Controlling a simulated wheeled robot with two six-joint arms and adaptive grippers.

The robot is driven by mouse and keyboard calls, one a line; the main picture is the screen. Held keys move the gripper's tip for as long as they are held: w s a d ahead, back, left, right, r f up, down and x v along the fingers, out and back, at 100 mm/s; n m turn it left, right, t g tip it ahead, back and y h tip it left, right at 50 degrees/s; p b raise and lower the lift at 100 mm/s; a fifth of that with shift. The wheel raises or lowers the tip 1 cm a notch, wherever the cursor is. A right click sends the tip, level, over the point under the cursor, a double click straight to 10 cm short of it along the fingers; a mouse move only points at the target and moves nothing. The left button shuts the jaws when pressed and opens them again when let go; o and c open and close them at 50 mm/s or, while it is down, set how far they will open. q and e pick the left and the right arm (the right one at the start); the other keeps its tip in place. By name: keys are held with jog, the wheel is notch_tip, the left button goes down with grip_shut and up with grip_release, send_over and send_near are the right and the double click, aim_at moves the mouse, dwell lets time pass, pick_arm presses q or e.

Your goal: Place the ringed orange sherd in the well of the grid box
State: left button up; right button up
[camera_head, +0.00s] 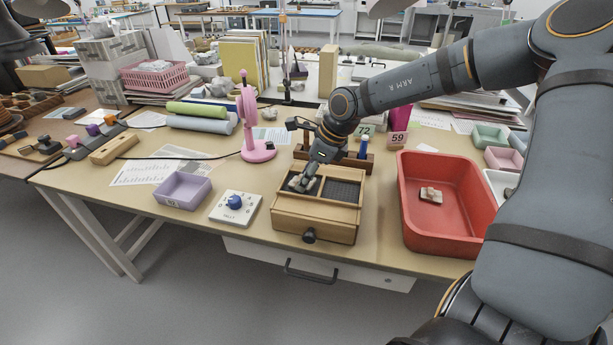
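The wooden grid box (316,218) stands near the table's front edge, with a dark knob on its front. Its top has a left compartment and a dark gridded panel (343,191) on the right. My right gripper (302,184) points down at the left compartment and covers much of it. I cannot tell whether its fingers are open or shut, or whether they hold anything. No orange sherd with a ring can be made out for certain. A small pale orange piece (431,193) lies on a white base in the red tray (408,213). My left gripper is out of view.
A white tally device (236,207) with a blue knob and a lilac tray (183,189) stand left of the box. A pink stand (257,150) and a wooden rack (361,161) are behind. My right arm spans the right side.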

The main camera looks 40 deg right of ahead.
jog(key=shift+o, duration=0.6)
jog(key=shift+r, duration=0.1)
jog(key=shift+r, duration=0.15)
jog(key=shift+d+r+p, duration=0.1)
jog(key=shift+r+p, duration=0.25)
jog(key=shift+r, duration=0.2)
pick_arm(q)
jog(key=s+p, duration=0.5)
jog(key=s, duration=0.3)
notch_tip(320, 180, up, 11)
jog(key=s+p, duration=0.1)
jog(key=p, duration=1)
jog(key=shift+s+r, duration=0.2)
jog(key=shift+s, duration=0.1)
pick_arm(e)
jog(key=v, duration=1)
jog(key=shift+s+r, duration=0.3)
